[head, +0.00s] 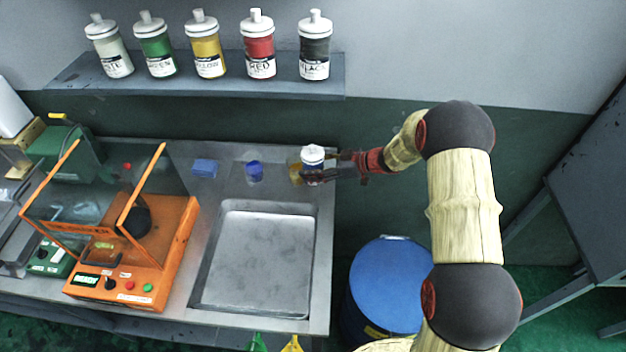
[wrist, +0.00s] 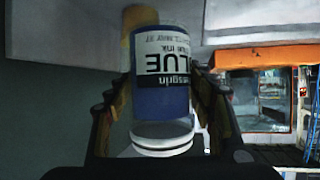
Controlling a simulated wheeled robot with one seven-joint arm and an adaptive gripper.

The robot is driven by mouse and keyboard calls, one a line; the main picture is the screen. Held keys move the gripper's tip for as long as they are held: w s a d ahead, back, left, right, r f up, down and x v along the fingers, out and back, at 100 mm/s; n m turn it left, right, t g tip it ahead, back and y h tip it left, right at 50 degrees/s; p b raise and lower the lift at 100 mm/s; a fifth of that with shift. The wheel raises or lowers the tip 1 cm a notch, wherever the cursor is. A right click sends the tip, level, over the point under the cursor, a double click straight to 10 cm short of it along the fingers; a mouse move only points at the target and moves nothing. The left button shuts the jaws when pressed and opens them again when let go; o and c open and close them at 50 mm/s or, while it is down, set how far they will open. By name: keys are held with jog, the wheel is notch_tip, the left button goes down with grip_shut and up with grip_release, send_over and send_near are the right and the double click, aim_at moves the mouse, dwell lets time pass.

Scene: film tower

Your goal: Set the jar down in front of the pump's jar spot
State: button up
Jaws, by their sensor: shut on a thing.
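The jar (head: 312,155) is a blue ink jar with a white cap and a white label; its cap is uppermost in the head view. My gripper (head: 335,170) reaches in from the right and is shut around it at the back right of the steel bench. In the wrist view the jar (wrist: 166,75) fills the middle between the fingers, its label upside down. An amber shape (head: 296,168) shows just left of the jar in the head view. I cannot tell whether the jar touches the bench, nor which thing is the pump or its jar spot.
A blue cup (head: 254,171) and a blue block (head: 205,168) stand left of the jar. A sunken steel tray (head: 258,262) lies in front, and an orange machine (head: 150,262) with clear guards is at left. Several ink jars line the shelf (head: 200,88). A blue drum (head: 386,285) stands right.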

notch_tip(320, 180, down, 6)
jog(key=shift+r+b, duration=0.2)
jog(key=shift+b, duration=0.55)
jog(key=shift+w, duration=0.1)
jog(key=shift+f, duration=0.2)
jog(key=o, duration=1.5)
jog(key=shift+o, duration=0.2)
